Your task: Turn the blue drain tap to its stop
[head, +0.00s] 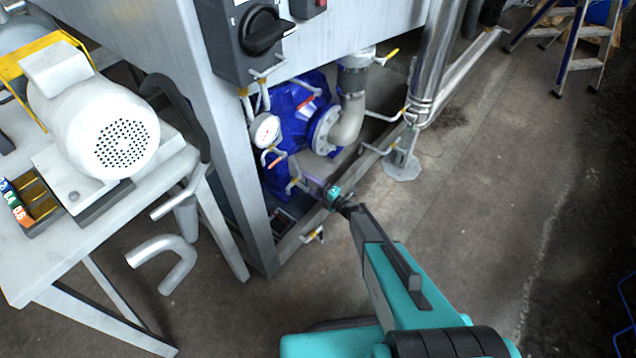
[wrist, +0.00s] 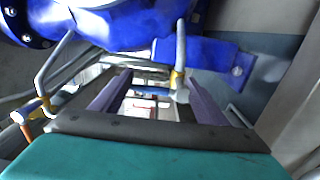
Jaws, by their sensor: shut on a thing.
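My gripper (head: 308,183) reaches in beneath the steel frame, at the lower front of a blue pump (head: 297,105). In the wrist view my gripper (wrist: 157,82) has its two purple fingers on either side of the blue drain tap (wrist: 181,95). It is shut on the tap's light blue handle, which lies across the space between the fingers, nearer the right one. A thin pipe with a yellow collar rises just above the handle. In the head view the fingers and pump hide the tap, and its turn angle cannot be told.
A pressure gauge (head: 265,131) and thin pipes stand close left of my gripper. A steel post (head: 240,190) and low rail (head: 300,232) border the pump. A table with a white motor (head: 105,125) stands left.

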